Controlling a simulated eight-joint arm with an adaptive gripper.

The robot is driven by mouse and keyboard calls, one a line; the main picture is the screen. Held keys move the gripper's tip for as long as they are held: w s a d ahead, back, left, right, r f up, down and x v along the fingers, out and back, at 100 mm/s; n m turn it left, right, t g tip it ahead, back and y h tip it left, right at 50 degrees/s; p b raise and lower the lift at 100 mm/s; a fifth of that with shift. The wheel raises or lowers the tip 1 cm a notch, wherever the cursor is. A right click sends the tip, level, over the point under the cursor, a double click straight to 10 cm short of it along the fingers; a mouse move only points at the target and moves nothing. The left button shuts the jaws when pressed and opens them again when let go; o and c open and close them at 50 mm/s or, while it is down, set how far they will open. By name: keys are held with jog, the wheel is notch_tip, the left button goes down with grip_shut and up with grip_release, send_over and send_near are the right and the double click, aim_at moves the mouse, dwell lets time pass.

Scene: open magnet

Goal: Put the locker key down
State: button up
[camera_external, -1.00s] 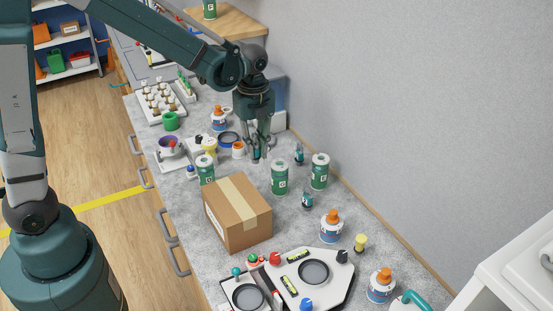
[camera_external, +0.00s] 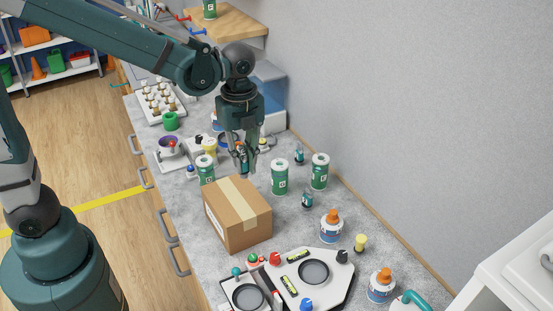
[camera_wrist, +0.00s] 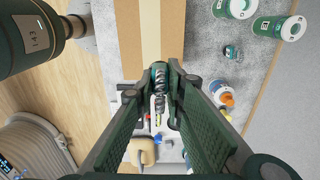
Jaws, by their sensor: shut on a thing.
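My gripper (camera_external: 244,170) points down just behind the cardboard box, above the grey worktop. It is shut on a small dark teal and silvery item, the locker key by the task (camera_wrist: 158,92), which shows between the fingers in the wrist view. The fingers (camera_wrist: 161,72) also show there. In the outside view the fingers mostly hide the key, and I cannot tell how far it is above the worktop.
The cardboard box (camera_external: 237,214) stands just in front of my gripper. Green cans stand to the left (camera_external: 206,169) and right (camera_external: 280,177). Small teal items (camera_external: 299,154) lie farther right.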

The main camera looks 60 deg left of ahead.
jog(key=shift+f, duration=0.15)
send_over(246, 204)
jog(key=shift+f, duration=2.8)
jog(key=shift+f, duration=2.1)
jog(key=shift+f, duration=0.15)
jog(key=o, duration=0.8)
jog(key=shift+r, duration=0.2)
jog(key=shift+r, duration=6)
